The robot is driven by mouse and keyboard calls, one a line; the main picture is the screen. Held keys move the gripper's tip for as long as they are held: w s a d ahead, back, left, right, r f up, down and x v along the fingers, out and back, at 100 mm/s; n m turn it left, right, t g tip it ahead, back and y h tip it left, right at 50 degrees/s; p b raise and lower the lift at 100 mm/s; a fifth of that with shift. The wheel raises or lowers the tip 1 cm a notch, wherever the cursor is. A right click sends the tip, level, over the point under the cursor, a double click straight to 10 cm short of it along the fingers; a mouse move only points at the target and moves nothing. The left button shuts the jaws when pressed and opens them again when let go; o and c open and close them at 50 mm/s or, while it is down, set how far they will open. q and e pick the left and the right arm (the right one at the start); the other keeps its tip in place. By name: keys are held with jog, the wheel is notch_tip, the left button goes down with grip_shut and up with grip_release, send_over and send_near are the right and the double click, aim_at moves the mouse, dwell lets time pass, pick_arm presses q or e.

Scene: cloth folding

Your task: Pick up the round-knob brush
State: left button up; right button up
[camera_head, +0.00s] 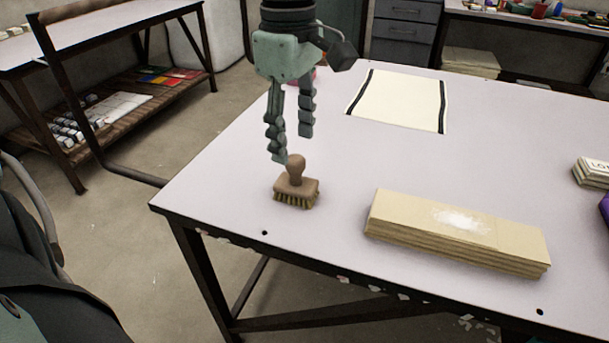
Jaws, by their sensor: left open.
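The round-knob brush (297,187) stands upright on the table near its left front edge. It has a brown wooden body with a rounded knob on top, and its bristles rest on the table. My left gripper (293,148) points down above and just behind the brush. Its two fingers are apart and hold nothing. The nearer fingertip is close to the knob; I cannot tell if they touch. My right gripper is not in the view.
A stack of tan boards (456,233) with a white powdery patch lies right of the brush. A cream cloth with black edge stripes (398,101) lies flat farther back. The table (222,184) is clear left of the brush.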

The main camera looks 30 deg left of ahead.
aim_at(295, 158)
pick_arm(q)
jog(key=f, duration=0.6)
jog(key=shift+w+a+f, duration=0.1)
jog(key=shift+w, duration=0.2)
jog(key=shift+c, duration=0.4)
grip_shut()
